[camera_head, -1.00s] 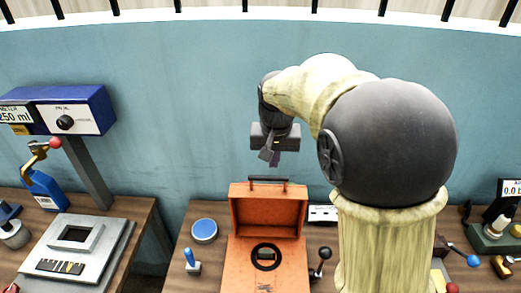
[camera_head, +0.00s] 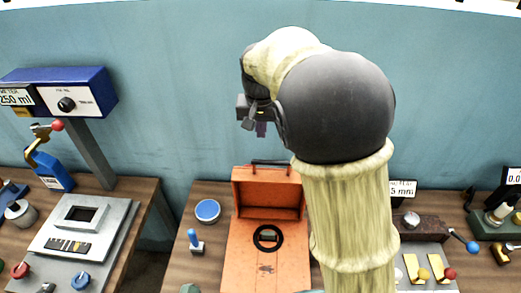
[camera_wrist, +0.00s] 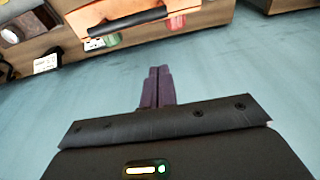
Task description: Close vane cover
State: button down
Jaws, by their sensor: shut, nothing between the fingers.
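The orange vane box (camera_head: 262,270) stands on the wooden table, with a black ring opening on its top face. Its cover (camera_head: 268,192) stands raised at the back, open, with a dark handle (camera_head: 271,162) along its upper edge. In the wrist view the handle (camera_wrist: 127,23) lies across the orange cover (camera_wrist: 98,13) at the top, ahead of my fingers. My gripper (camera_head: 261,130) is behind and above the cover, apart from it, partly hidden by my arm. In the wrist view my gripper's purple fingers (camera_wrist: 158,72) are together and empty.
A blue round lid (camera_head: 207,211) and a blue-topped lever (camera_head: 195,242) stand left of the box. A blue meter (camera_head: 62,92) is on the left table. A lever with a blue knob (camera_head: 472,247) is at right. The wall behind my gripper is bare.

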aim_at(259, 169)
jog(key=f+p, duration=0.1)
jog(key=s+f+p, duration=0.1)
jog(key=f, duration=0.1)
jog(key=s+f+p, duration=0.1)
jog(key=f, duration=0.1)
jog(key=shift+s+a+f, duration=0.1)
jog(key=shift+s+f, duration=0.1)
jog(key=shift+s, duration=0.05)
jog(key=shift+s+f, duration=0.1)
jog(key=shift+a+f, duration=0.1)
dwell(0.3)
